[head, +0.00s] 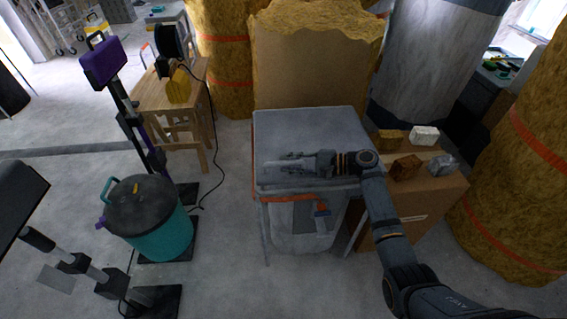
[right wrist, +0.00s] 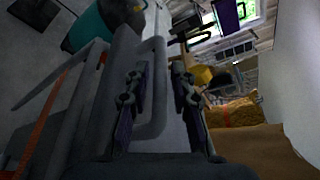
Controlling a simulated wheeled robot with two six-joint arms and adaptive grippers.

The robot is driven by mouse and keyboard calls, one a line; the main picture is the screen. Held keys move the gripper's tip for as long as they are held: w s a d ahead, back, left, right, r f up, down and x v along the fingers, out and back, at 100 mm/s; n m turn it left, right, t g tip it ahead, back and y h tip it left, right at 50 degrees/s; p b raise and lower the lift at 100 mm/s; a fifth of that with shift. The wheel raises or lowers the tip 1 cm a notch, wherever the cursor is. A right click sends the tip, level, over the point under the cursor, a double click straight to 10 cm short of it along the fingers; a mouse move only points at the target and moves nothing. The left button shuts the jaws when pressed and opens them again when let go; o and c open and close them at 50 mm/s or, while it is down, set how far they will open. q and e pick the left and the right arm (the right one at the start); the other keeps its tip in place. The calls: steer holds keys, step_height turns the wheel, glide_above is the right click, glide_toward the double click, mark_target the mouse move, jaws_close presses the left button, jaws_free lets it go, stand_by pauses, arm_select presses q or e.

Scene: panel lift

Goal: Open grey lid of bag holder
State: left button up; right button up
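The bag holder's grey lid (head: 305,122) lies flat and closed on top of its frame in the head view. A white bag (head: 292,228) hangs in the frame below it. My right gripper (head: 284,163) is over the front part of the lid and points left. In the right wrist view its two fingers (right wrist: 160,80) are apart. A grey bar-shaped handle (right wrist: 161,95) shows between the fingers, nearer the left one. I cannot tell whether a finger touches it. My left gripper is not in view.
A cardboard box (head: 425,205) with several small blocks stands right of the holder. Yellow insulation rolls (head: 520,200) stand at the right and behind. A teal bucket (head: 158,235) and a wooden stool (head: 165,95) are at the left. The floor between bucket and holder is mostly clear.

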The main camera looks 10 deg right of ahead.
steer(key=shift+x, duration=1.1)
jaws_close()
